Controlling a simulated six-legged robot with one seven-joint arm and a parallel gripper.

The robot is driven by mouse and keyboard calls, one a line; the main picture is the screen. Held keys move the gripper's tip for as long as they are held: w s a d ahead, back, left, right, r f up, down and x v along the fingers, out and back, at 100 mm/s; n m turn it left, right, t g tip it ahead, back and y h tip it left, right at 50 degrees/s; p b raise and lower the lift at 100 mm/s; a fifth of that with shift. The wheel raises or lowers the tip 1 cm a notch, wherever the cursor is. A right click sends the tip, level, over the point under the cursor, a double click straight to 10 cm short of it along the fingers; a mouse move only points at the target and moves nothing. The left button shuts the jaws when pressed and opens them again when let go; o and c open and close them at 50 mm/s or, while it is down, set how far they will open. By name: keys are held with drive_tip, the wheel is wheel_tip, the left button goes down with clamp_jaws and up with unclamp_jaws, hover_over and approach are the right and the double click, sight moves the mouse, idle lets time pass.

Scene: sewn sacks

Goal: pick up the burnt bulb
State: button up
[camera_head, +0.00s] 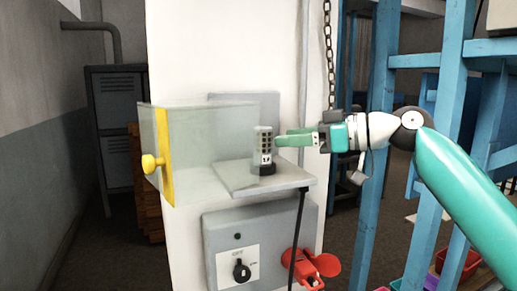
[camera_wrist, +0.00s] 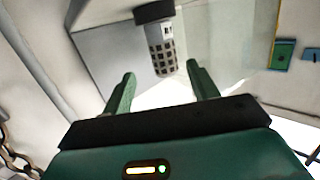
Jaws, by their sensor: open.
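The bulb (camera_head: 264,145) is a light grey cylinder with rows of dark square cells, upright in a black round socket (camera_head: 264,169) on a small grey shelf (camera_head: 288,180). It looks unlit. In the wrist view the bulb (camera_wrist: 161,52) and the socket (camera_wrist: 154,12) show upside down, the bulb's free end towards my gripper. My gripper (camera_head: 277,140) has green fingers and comes in level from the right, close beside the bulb. In the wrist view the fingers of my gripper (camera_wrist: 161,70) are apart, with the bulb's end in line with the gap. I cannot tell whether they touch it.
A clear guard (camera_head: 200,135) with a yellow edge and yellow knob (camera_head: 150,163) stands left of the bulb. Below the shelf are a grey switch box (camera_head: 220,225) and a red lockout piece (camera_head: 318,265). A chain (camera_head: 328,50) and blue frame (camera_head: 380,120) stand to the right.

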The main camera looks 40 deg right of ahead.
sight(263, 138)
drive_tip(key=shift+a, duration=0.25)
drive_tip(key=shift+x, duration=0.9)
drive_tip(key=shift+w+a, duration=0.1)
drive_tip(key=shift+w, duration=0.1)
drive_tip(key=x, duration=0.4)
drive_tip(key=shift+a+r, duration=0.15)
drive_tip(key=shift+a, duration=0.05)
drive_tip(key=c, duration=1.1)
